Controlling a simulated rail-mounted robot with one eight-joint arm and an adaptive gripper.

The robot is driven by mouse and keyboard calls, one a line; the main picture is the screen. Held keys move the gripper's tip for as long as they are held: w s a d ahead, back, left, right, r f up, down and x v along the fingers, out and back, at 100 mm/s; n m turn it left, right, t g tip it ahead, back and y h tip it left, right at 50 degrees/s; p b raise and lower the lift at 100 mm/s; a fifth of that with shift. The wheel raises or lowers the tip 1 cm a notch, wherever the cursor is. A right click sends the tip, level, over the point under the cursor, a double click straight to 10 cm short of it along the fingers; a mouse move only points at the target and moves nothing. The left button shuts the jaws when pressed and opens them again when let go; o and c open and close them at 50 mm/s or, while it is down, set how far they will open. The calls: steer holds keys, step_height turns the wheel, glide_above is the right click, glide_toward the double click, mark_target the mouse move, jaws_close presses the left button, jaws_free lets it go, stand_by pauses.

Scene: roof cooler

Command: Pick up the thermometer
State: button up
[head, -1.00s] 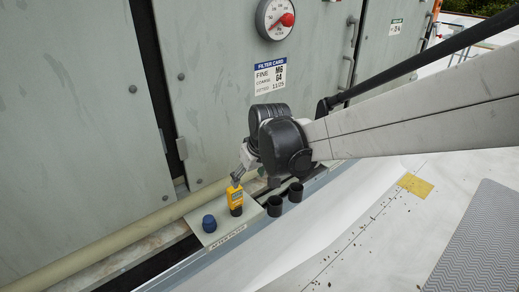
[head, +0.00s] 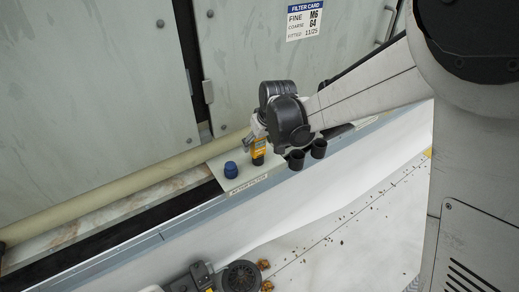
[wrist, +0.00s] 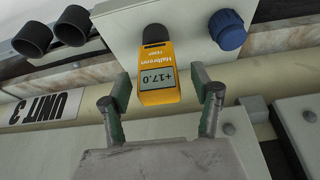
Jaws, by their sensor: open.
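The thermometer (wrist: 157,72) is a yellow unit with a grey display reading +17.0. It is seated in a dark holder (wrist: 154,34) on a pale shelf labelled "AFTER FILTER". In the head view the thermometer (head: 258,147) stands upright, partly hidden by my wrist. My gripper (wrist: 160,84) is open, with one finger on each side of the thermometer's display end in the wrist view. Gaps show between the fingers and the yellow body. In the head view my gripper (head: 250,137) is small and partly hidden by the wrist joint.
A blue knob (head: 231,169) stands on the shelf (head: 215,163) left of the thermometer. Two black cups (head: 308,153) are to its right. A pale pipe (head: 110,195) and grey cabinet doors (head: 100,80) lie behind. A dark motor-like unit (head: 240,276) is below.

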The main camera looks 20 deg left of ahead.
mark_target(256, 147)
steer(key=b+x, duration=0.1)
steer(key=x, duration=0.4)
steer(key=shift+d+r, duration=0.1)
steer(key=c, duration=1.4)
steer(key=shift+c, duration=0.2)
steer(key=shift+r, duration=0.1)
